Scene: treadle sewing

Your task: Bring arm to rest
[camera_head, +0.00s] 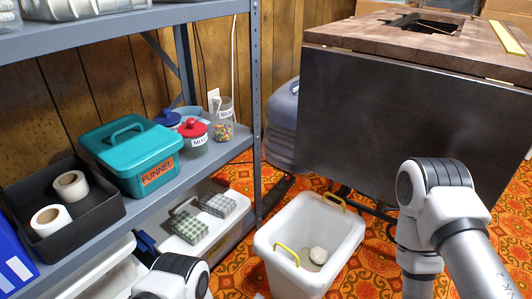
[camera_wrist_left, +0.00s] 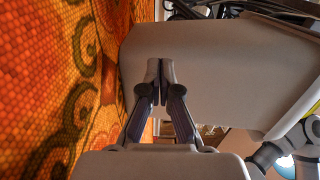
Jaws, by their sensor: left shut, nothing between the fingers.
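My left gripper (camera_wrist_left: 160,72) shows in the left wrist view, its two fingers together with nothing between them. Behind the fingertips is a large pale grey surface, seemingly the side of the white bin; I cannot tell whether they touch it. In the head view my left arm (camera_head: 175,275) shows only as a white and black joint at the bottom edge, left of the bin; its gripper is hidden there. My right arm (camera_head: 440,205) comes in at the right, in front of the dark cabinet, and its gripper is out of the picture.
The white bin (camera_head: 283,240) with yellow handles stands on the orange patterned carpet (camera_head: 362,262), with a small pale round item (camera_head: 318,255) inside. A grey metal shelf (camera_head: 150,207) at left holds a teal box (camera_head: 133,158), jars and a black tray (camera_head: 100,208). A dark cabinet (camera_head: 400,105) stands behind.

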